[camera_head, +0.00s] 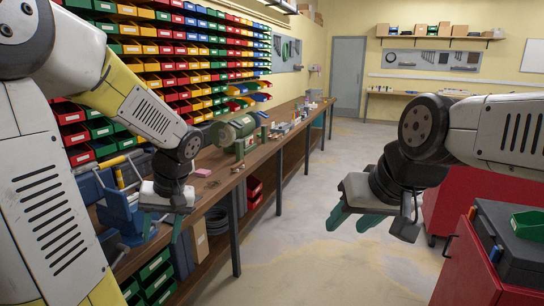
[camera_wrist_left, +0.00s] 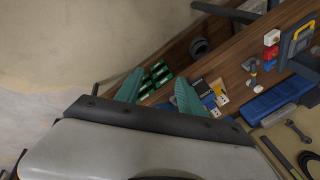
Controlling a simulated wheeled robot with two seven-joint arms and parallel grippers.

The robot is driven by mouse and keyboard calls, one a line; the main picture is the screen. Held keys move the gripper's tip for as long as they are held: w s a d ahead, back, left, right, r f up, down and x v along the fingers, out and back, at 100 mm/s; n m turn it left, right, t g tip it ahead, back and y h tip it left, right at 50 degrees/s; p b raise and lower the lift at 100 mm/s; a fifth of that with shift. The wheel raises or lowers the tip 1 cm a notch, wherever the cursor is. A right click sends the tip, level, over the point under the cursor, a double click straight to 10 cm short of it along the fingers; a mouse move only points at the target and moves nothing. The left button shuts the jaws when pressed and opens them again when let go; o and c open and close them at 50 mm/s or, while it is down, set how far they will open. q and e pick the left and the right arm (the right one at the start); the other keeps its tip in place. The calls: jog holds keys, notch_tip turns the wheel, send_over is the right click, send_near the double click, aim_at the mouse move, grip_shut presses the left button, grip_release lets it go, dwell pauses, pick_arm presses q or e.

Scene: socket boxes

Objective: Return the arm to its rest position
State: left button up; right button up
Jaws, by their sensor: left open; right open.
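My left gripper (camera_head: 162,226) is over the front edge of the wooden workbench (camera_head: 222,160) in the head view, with its green fingers apart and nothing between them. The left wrist view shows the same open fingers (camera_wrist_left: 157,92) with the bench and floor beyond. My right gripper (camera_head: 352,217) hangs over open floor at the right of the head view. Its green fingers are apart and empty.
Colored bins (camera_head: 170,50) fill the wall behind the bench. A red cabinet (camera_head: 468,268) is at the lower right. The middle floor is clear.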

pick_arm(q)
jog(key=s+d+r+m+t+h, duration=0.4)
jog(key=s+d+r+t+h, duration=0.1)
jog(key=s+d+r, duration=0.4)
jog(key=d+h, duration=0.1)
jog(key=d, duration=0.1)
jog(key=shift+d+r+t, duration=0.3)
jog(key=shift+d+r, duration=0.05)
jog(key=shift+r, duration=0.05)
